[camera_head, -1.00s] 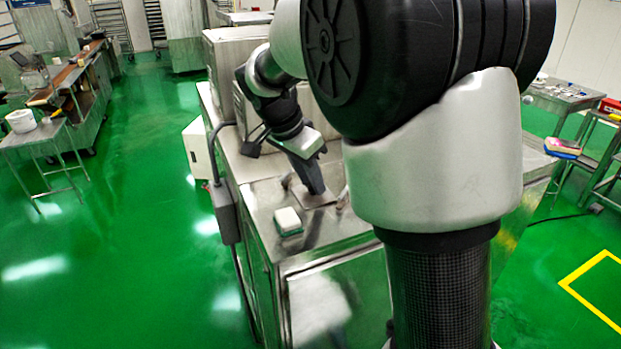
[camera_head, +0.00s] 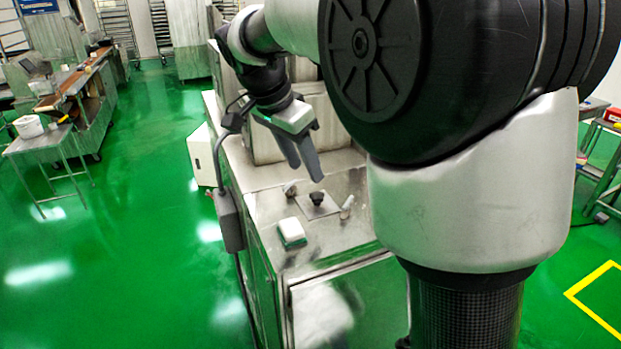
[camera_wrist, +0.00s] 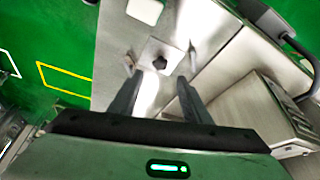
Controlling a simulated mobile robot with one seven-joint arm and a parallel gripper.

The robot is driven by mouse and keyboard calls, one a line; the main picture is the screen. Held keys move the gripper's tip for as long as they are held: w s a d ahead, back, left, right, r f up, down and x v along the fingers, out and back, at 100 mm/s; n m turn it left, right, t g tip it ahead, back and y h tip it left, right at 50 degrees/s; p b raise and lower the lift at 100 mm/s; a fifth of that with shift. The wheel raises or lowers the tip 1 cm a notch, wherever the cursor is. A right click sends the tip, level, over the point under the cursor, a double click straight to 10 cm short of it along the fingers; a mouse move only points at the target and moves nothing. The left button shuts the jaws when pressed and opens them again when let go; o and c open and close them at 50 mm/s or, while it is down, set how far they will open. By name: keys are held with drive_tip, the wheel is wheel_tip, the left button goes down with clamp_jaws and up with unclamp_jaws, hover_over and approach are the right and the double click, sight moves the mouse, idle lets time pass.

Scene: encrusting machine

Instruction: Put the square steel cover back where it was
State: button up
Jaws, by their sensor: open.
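The square steel cover (camera_head: 328,207) lies flat on the machine's steel top, with a black knob (camera_head: 317,198) at its middle. It also shows in the wrist view (camera_wrist: 155,48), with the knob (camera_wrist: 160,62) toward the near side. My gripper (camera_head: 305,176) is open and empty, above and behind the cover, apart from it. In the wrist view both fingers (camera_wrist: 160,85) are spread, with the cover beyond their tips. Whether the cover is fully seated cannot be told.
Two small metal fittings stand beside the cover, left (camera_head: 290,189) and right (camera_head: 347,207). A grey box (camera_head: 229,219) hangs on the machine's left side.

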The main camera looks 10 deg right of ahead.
drive_tip(key=s+d+r+n+t+y, duration=0.25)
drive_tip(key=s+n, duration=0.45)
drive_tip(key=s, duration=0.7)
drive_tip(key=s+f+n+y, duration=0.1)
drive_tip(key=s+f+n, duration=0.3)
drive_tip(key=s, duration=0.5)
drive_tip(key=shift+s+d+f+n+t, duration=0.15)
drive_tip(key=shift+s+f+n+t, duration=0.1)
drive_tip(key=shift+f+n+t, duration=0.3)
drive_tip(key=shift+r+y, duration=0.15)
drive_tip(key=shift+y, duration=0.1)
